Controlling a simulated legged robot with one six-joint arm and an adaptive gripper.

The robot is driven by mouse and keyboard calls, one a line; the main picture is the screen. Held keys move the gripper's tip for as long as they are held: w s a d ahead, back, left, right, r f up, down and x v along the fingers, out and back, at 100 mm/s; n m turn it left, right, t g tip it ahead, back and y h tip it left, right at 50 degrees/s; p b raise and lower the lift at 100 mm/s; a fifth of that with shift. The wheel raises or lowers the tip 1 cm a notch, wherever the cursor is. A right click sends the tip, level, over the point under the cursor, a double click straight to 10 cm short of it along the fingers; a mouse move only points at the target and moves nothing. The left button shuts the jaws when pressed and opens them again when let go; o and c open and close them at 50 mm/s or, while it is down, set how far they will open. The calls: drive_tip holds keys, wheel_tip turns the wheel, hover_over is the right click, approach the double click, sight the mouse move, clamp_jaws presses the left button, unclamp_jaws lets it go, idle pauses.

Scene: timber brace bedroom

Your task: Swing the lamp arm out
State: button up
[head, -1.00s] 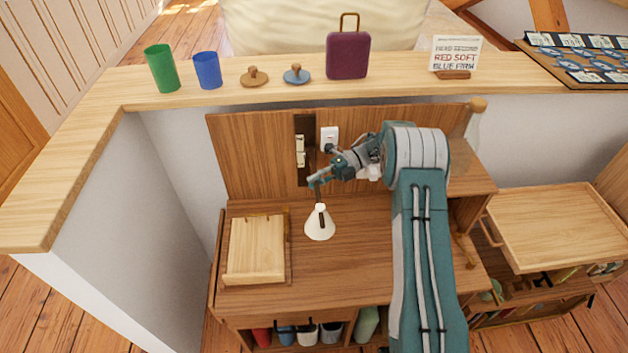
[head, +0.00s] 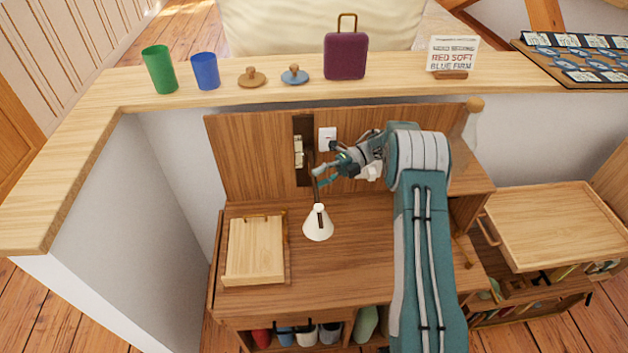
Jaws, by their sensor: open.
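The lamp has a white cone shade (head: 318,224) that hangs over the wooden desk, below a thin dark lamp arm (head: 315,188). The lamp arm runs up toward a dark wall plate (head: 303,150) on the wooden back panel. My gripper (head: 324,176) is open, beside the upper part of the lamp arm and just right of it. The fingers are small here, and I cannot tell whether they touch the lamp arm. My gripper and wrist partly hide the lamp's upper joint.
The desk (head: 345,265) is clear around the shade. A wooden box (head: 255,250) stands on its left. A ledge (head: 400,82) behind holds a green cup (head: 159,70), a blue cup (head: 205,71), two knobbed lids, a purple case (head: 345,56) and a sign (head: 453,55). A tray (head: 555,225) is at right.

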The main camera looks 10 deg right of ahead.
drive_tip(key=v, duration=0.5)
drive_tip(key=shift+w+d, duration=0.1)
idle(0.3)
